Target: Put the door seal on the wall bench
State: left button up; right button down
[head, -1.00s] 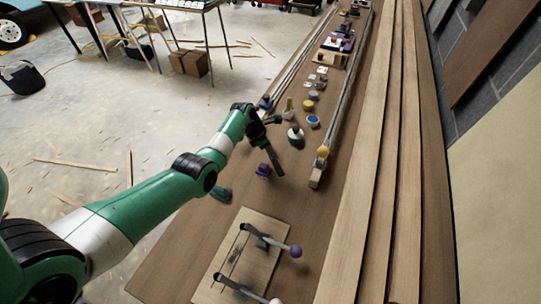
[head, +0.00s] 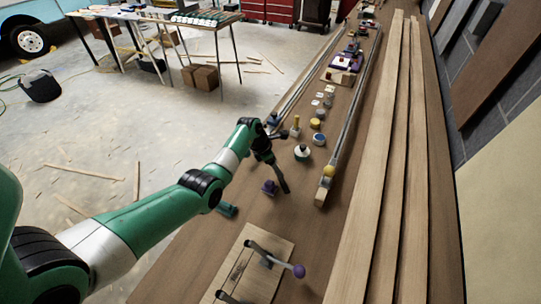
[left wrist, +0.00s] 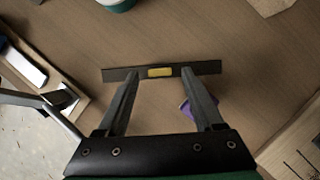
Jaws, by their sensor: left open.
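A thin dark strip with a yellow patch in its middle, which looks like the door seal (left wrist: 112,75), shows in the left wrist view. It lies across the view just ahead of my left fingertips, over the brown wood top of the wall bench (left wrist: 235,40). I cannot pick it out in the head view. My left gripper (left wrist: 160,76) is open, with a finger on either side of the yellow patch; I see no grip on the strip. In the head view, my left gripper (head: 285,163) hangs over the long bench (head: 175,270). My right gripper is not visible.
A purple object (head: 269,188) and a green one (head: 226,210) sit near my left gripper. A board with levers (head: 258,282) lies nearer. A green-white pot (head: 302,152), several small items and long rails (head: 345,135) lie farther along. Long planks (head: 385,190) run along the right.

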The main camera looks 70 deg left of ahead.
pick_arm(q)
jog(key=p+v, duration=0.3)
jog(key=v, duration=0.7)
jog(key=shift+r, duration=0.2)
jog(key=shift+s, duration=0.15)
